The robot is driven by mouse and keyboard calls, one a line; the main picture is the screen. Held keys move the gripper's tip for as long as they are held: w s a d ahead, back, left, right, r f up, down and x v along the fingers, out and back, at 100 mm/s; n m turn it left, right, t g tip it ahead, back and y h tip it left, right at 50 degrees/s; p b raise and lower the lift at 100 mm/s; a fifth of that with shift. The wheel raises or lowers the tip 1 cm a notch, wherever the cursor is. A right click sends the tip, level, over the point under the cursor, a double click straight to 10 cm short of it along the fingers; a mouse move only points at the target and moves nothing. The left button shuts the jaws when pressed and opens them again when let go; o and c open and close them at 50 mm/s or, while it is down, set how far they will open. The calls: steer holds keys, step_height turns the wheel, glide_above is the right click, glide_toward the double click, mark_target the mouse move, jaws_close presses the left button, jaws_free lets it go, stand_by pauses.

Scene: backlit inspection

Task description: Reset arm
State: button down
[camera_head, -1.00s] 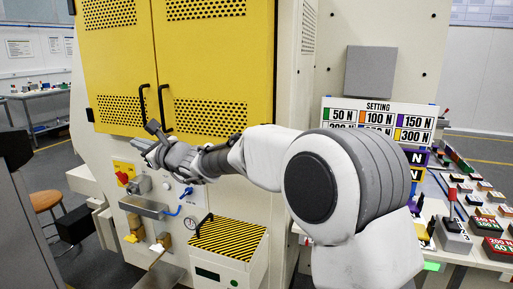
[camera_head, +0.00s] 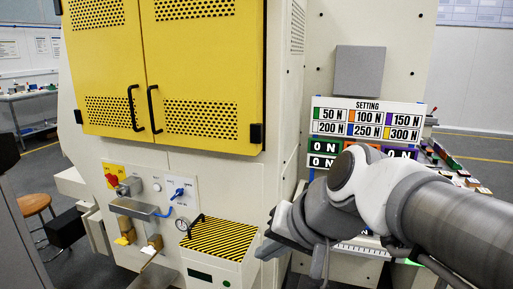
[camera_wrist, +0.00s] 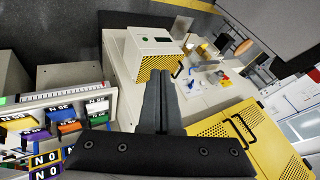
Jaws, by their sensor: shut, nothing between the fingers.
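My gripper (camera_wrist: 162,85) shows in the wrist view with its two dark fingers together and nothing between them. In the head view my gripper (camera_head: 268,246) is at the lower middle, partly hidden by my own wrist. It is just right of the box with the yellow-and-black striped top (camera_head: 222,236) and in front of the machine. I cannot tell from the head view whether it touches anything. My arm reaches in from the lower right.
The machine has shut yellow doors (camera_head: 205,75) with black handles, a red knob (camera_head: 112,180) and a blue switch (camera_head: 180,192). A setting board (camera_head: 367,119) stands behind my arm, with colored blocks at its right. A stool (camera_head: 34,204) is at the left.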

steer(key=s+d+f+n+h+p, duration=0.1)
steer(key=s+d+f+h, duration=0.1)
steer(key=s+d, duration=0.3)
steer(key=s+d+f+n+h, duration=0.1)
steer(key=s+d+f+h, duration=0.15)
steer(key=d, duration=0.55)
step_height(320, 180, up, 14)
steer(key=p, duration=1.3)
steer(key=shift+s+a+r+p, duration=0.15)
steer(key=shift+a+r+p, duration=0.05)
steer(key=shift+a+p, duration=0.2)
